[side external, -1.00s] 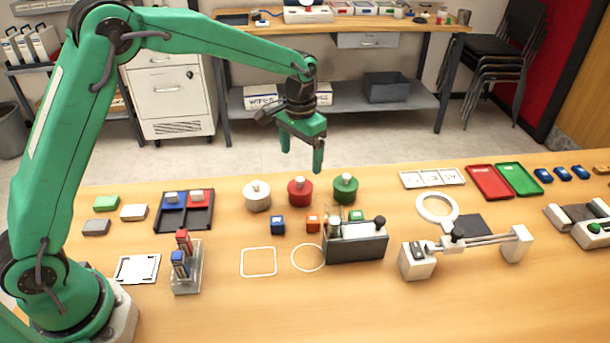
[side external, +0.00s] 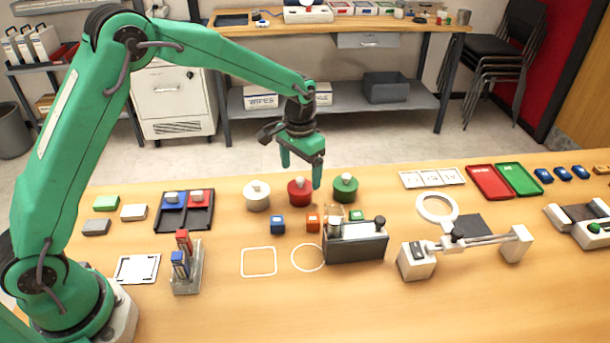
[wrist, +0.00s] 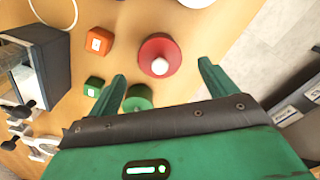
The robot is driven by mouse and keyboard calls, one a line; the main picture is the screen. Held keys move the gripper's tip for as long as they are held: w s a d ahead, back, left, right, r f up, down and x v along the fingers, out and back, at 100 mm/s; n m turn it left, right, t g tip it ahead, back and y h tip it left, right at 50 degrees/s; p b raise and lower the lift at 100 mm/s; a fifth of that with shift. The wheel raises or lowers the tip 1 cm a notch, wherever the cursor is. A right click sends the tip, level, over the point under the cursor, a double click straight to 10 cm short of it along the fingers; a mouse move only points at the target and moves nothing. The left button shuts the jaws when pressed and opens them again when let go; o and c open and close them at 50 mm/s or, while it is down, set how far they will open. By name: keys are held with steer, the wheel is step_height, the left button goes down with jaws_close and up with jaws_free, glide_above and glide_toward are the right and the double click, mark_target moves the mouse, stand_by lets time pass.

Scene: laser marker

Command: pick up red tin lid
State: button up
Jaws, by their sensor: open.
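The red tin (side external: 300,192) stands on the table between a white tin (side external: 257,196) and a green tin (side external: 344,188). Its red lid (side external: 300,184) has a pale knob on top. My gripper (side external: 301,176) is open and empty just above the red tin. In the wrist view the red lid (wrist: 160,56) with its white knob lies ahead of and between the open fingertips (wrist: 162,70). The green tin (wrist: 138,98) is partly hidden by a finger there.
A blue cube (side external: 277,224), an orange cube (side external: 313,223) and a green cube (side external: 356,216) stand in front of the tins. A dark tray (side external: 184,224) with blocks is at left.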

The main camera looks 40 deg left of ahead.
mark_target(300, 179)
steer(key=shift+f, duration=1.65)
steer(key=c, duration=1.1)
